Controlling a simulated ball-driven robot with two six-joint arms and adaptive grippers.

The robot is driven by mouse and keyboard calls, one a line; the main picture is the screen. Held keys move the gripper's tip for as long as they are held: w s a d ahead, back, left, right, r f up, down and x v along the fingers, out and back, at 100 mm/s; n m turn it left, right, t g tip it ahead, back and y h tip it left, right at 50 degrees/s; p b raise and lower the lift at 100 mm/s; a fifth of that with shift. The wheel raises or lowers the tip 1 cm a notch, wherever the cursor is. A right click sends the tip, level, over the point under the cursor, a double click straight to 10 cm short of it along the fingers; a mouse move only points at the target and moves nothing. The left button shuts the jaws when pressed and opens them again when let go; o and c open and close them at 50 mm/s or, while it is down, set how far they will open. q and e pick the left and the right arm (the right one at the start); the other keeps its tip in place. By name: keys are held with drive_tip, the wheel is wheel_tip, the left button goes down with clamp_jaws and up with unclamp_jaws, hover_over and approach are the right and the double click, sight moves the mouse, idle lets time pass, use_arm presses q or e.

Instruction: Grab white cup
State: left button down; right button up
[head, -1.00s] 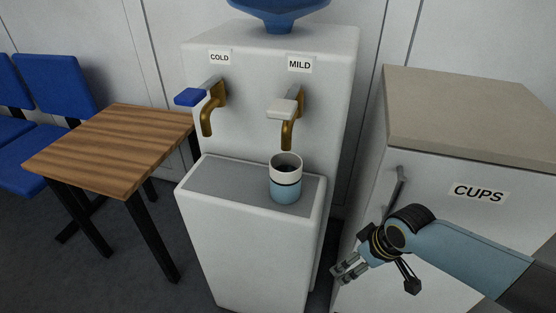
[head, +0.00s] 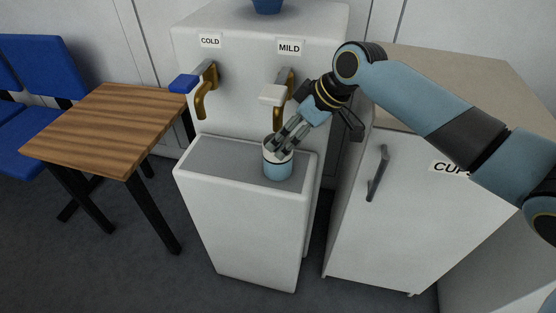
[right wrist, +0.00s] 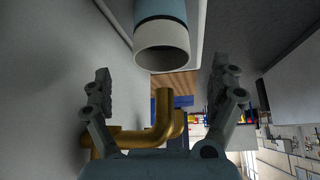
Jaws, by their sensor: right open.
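The cup (head: 278,168), white at the rim with a black band and light blue body, stands upright on the grey tray of the water dispenser, below the MILD tap. My right gripper (head: 284,136) reaches down from the upper right at the cup's rim, its fingers hiding part of it. In the right wrist view the cup (right wrist: 162,30) appears upside down at the top middle. My right gripper (right wrist: 162,78) is open there, a finger on each side of the picture, with nothing clasped. Contact with the cup cannot be told. My left gripper is not in view.
The white dispenser (head: 235,225) has a COLD tap with a blue handle (head: 184,83) and a MILD tap with a white handle (head: 272,94). A brass spout (right wrist: 165,120) shows close in the right wrist view. The CUPS cabinet (head: 350,235) stands right; a wooden table (head: 110,130) stands left.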

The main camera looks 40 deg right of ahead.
sight(276, 170)
drive_tip(key=x, duration=0.4)
drive_tip(key=shift+s, duration=0.1)
drive_tip(key=c, duration=1.8)
drive_tip(key=shift+r, duration=0.1)
